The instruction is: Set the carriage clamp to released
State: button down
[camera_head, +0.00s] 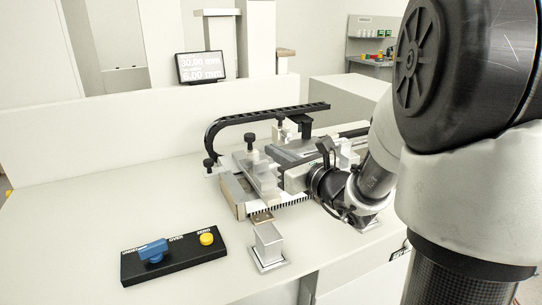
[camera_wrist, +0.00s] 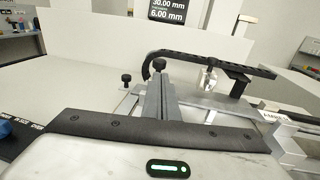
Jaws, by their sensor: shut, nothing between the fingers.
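The steel carriage assembly (camera_head: 265,172) stands on the bench, with a black-knobbed screw (camera_head: 250,136) rising from its front block and another black-knobbed post (camera_head: 280,119) behind. I cannot tell which part is the carriage clamp or how it is set. My gripper (camera_head: 266,168) reaches in from the right, low over the assembly. In the wrist view its grey fingers (camera_wrist: 157,82) are together and empty, pointing forward. The front black knob (camera_wrist: 165,53) shows just beyond their tips; I cannot tell whether they touch. A small white label (camera_wrist: 278,116), unreadable, is on the right.
A black control box (camera_head: 185,262) with a blue knob (camera_head: 153,250) and yellow button (camera_head: 207,239) lies front left. A silver block (camera_head: 268,243) stands beside it. A black cable chain (camera_head: 265,112) arches behind. A display (camera_head: 200,66) reads 30.00 mm and 6.00 mm. The left bench is clear.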

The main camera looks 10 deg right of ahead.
aim_at(253, 139)
jog(key=x, duration=0.7)
jog(key=shift+w, duration=0.15)
